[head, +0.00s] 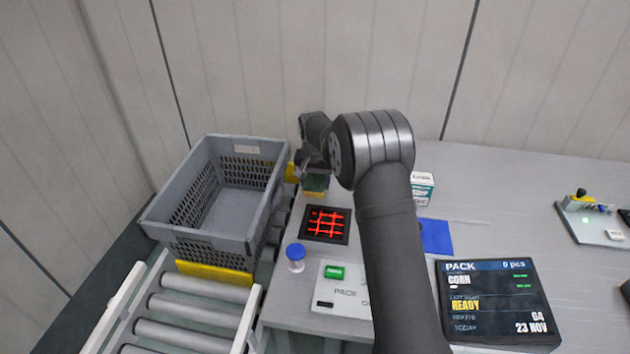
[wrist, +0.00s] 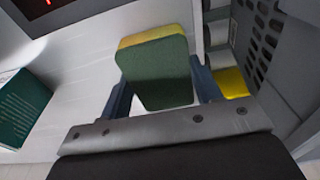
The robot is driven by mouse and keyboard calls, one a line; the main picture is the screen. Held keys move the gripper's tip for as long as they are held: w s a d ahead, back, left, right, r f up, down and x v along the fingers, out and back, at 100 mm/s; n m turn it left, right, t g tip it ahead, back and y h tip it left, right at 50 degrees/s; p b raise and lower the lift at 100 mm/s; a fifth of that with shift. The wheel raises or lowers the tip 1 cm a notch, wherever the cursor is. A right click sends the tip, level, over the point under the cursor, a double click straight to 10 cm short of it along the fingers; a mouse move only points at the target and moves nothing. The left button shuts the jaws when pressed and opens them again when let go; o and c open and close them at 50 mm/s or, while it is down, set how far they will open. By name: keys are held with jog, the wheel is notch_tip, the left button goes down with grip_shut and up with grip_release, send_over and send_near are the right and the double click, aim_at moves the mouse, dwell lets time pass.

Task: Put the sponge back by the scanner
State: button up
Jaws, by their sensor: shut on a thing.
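The sponge (wrist: 158,72) has a dark green face and a yellow layer. My gripper (wrist: 160,92) is shut on it, with a blue-grey finger on either side in the wrist view. In the head view the sponge (head: 314,187) shows below my gripper (head: 312,172), just behind the scanner. The scanner (head: 326,225) is a dark square plate with red glowing lines, set in the table; its corner (wrist: 30,8) shows at the upper left of the wrist view. I cannot tell whether the sponge touches the table.
A grey tote (head: 205,240) stands on the roller conveyor (head: 190,310) to the left. A white bottle with a blue cap (head: 296,260), a green-and-white carton (head: 422,187), a blue mat (head: 435,237) and a PACK screen (head: 495,300) are on the table.

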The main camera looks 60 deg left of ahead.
aim_at(314, 184)
jog(key=shift+f, duration=0.1)
jog(key=o, duration=0.9)
jog(key=r, duration=0.8)
jog(key=s+d+r, duration=0.1)
jog(key=r, duration=0.3)
jog(key=shift+r, duration=0.1)
